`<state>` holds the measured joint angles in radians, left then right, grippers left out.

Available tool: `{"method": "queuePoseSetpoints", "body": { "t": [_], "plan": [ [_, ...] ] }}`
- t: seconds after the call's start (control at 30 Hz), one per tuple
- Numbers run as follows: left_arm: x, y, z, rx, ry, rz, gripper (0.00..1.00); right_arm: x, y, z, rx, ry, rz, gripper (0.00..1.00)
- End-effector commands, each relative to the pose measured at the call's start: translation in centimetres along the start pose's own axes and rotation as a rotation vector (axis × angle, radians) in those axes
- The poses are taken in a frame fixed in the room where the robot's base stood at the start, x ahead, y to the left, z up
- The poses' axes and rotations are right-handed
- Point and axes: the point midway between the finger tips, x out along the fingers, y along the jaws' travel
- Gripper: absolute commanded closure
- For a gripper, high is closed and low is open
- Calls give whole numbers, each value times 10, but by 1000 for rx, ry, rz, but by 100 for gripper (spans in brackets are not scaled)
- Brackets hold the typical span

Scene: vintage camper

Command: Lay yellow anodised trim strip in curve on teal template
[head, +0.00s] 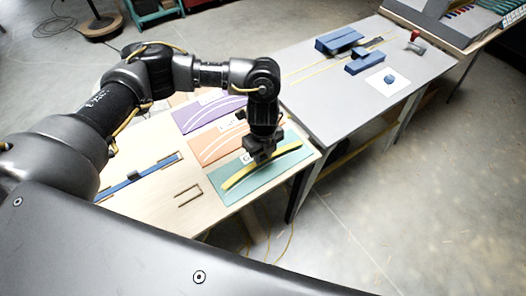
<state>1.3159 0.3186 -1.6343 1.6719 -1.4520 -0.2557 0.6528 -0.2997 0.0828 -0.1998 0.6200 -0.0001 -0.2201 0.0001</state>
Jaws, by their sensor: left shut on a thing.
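The yellow trim strip (239,177) lies along the curve on the teal template (275,178), at the right front of the wooden table. The strip bows upward in the picture, and its middle is partly behind my gripper. My left gripper (262,160) points down over the template and is shut on the yellow strip. I cannot tell whether the strip touches the template along its whole length. My right gripper is not in view.
Orange (208,147) and purple (196,113) templates with white curves lie behind the teal one. A blue bar (150,171) lies at the left. A grey table (335,112) with blue blocks (364,62) stands at the right.

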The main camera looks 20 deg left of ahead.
Motion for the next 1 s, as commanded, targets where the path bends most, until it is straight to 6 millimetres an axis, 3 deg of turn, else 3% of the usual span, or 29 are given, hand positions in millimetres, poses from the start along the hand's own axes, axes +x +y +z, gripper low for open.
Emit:
{"method": "queuePoseSetpoints", "body": {
  "t": [1.0],
  "plan": [
    [2,0,0,0,0,0,95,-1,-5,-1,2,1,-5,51]
  ]
}}
